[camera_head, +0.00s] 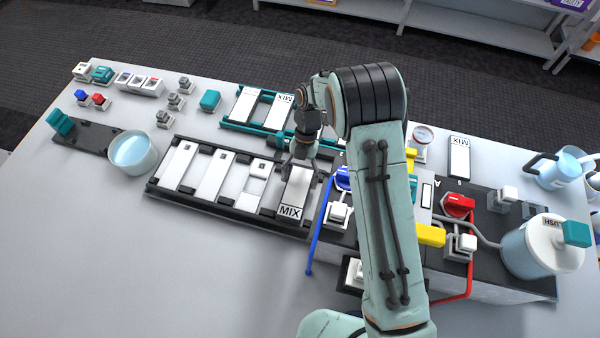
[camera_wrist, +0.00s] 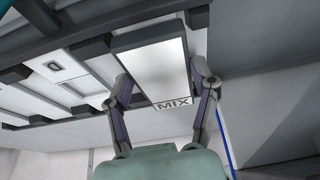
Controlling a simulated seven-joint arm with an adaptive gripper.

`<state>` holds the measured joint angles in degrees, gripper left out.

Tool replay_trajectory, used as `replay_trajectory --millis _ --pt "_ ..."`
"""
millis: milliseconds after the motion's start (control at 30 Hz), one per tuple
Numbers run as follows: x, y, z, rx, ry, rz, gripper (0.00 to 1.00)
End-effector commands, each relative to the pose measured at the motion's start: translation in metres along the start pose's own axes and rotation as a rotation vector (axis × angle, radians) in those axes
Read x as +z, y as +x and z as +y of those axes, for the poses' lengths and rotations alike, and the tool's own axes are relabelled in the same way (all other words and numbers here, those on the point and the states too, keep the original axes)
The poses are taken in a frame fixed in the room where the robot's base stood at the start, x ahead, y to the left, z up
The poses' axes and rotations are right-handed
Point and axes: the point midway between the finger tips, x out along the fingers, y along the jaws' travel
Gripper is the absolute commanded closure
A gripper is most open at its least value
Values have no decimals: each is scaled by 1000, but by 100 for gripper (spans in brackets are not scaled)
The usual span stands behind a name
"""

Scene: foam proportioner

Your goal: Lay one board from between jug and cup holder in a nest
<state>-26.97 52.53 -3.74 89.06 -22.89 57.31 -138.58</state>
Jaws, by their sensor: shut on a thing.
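My gripper (camera_head: 300,165) is shut on a white board marked MIX (camera_head: 292,208) at the right end of a black rack (camera_head: 235,218). In the wrist view my fingers (camera_wrist: 162,95) stand on either side of this board (camera_wrist: 155,68), which lies in line with the rack's slots. I cannot tell whether it rests fully in its nest. Several white boards (camera_head: 212,174) lie side by side in the rack to its left. A teal rack (camera_head: 232,122) behind holds white boards, one marked MIX (camera_head: 283,98). Another MIX board (camera_head: 459,157) lies at the right.
A blue jug (camera_head: 560,172) and a lidded container (camera_head: 530,248) stand at the right. A valve panel with a red knob (camera_head: 458,205) and hoses is close right of the rack. The front-left table is clear.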

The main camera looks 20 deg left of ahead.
Motion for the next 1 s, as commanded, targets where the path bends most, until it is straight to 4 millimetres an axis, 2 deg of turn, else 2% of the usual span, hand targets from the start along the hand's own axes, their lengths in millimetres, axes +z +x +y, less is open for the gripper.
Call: replay_trajectory --millis 267,300,400,633,700,1000 --pt "0 1 0 0 0 -1 76" --pt "0 1 0 0 0 0 37" --pt "0 1 0 0 0 0 10" --pt "0 1 0 0 0 0 10" --pt "0 1 0 0 0 0 0" --pt "0 0 0 0 0 0 0"
